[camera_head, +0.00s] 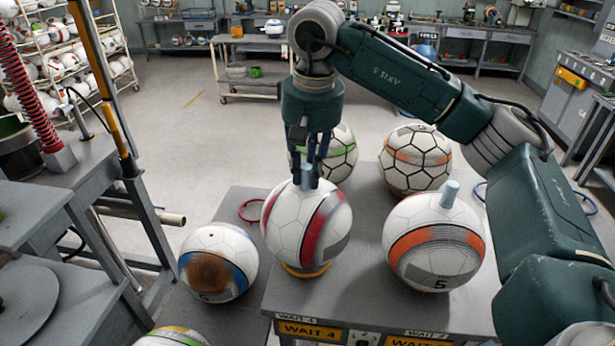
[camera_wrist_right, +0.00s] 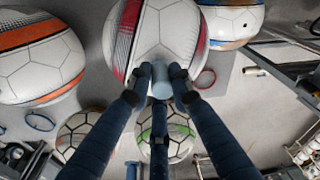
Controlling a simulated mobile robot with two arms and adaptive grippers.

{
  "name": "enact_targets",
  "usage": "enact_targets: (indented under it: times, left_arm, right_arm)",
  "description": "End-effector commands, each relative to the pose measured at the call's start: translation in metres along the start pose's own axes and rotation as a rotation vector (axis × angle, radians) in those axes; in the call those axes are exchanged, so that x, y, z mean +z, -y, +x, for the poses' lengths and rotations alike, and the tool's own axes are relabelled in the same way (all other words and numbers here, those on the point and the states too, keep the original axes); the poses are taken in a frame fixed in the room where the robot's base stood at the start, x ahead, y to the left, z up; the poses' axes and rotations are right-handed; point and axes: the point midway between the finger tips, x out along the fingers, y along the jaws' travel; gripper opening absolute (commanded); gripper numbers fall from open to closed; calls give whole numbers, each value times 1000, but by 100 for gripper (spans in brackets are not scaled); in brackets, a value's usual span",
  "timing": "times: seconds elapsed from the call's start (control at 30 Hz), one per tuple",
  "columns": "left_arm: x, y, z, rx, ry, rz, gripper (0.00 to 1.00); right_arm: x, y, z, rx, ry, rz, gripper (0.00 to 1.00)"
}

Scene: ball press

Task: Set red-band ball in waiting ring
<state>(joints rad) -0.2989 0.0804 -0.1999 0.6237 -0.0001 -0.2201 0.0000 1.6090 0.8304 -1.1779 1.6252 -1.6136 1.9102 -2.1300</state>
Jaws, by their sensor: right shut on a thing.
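The red-band ball (camera_head: 288,228) is white with red and grey bands. It is at the front of the grey table, left of the orange-band ball (camera_head: 436,245). An orange-yellow ring (camera_head: 307,270) shows under its lower edge; whether the ball rests fully on it is hard to tell. My right gripper (camera_head: 308,182) comes down from above and is shut on the pale blue stub on top of the ball. The right wrist view shows the fingers (camera_wrist_right: 162,88) around that stub, with the red-band ball (camera_wrist_right: 168,28) behind. My left gripper is not in view.
A green-band ball (camera_head: 340,158) and an orange black-seamed ball (camera_head: 414,160) stand behind. A blue-band ball (camera_head: 216,262) with a brown patch is at left. An empty red ring (camera_head: 250,211) shows beside the red-band ball. A press frame (camera_head: 120,150) stands left.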

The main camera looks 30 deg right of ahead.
Motion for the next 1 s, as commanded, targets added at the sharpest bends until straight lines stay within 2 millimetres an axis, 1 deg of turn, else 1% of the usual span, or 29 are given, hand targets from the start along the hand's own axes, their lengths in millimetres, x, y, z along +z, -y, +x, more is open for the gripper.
enact_targets:
  times: [0.03,0.1,0.17,0.43,0.63,0.67,0.7,0.73,1.0]
  left_arm:
    - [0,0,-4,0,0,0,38]
    - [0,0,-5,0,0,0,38]
    - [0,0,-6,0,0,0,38]
    - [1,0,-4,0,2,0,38]
    - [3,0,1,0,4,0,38]
    - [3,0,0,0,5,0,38]
    - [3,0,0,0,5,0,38]
    - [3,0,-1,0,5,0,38]
    - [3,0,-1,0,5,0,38]
  right_arm:
    - [1,-1,6,1,2,0,0]
    - [2,-1,14,0,-1,1,0]
    - [2,-1,17,-1,-2,0,0]
    - [2,0,20,-1,-2,0,0]
    - [3,0,26,-1,-2,0,0]
    - [3,0,26,0,0,-1,26]
    - [3,0,25,0,0,-1,34]
    - [3,0,25,0,0,-1,39]
    - [3,0,25,0,0,-1,39]
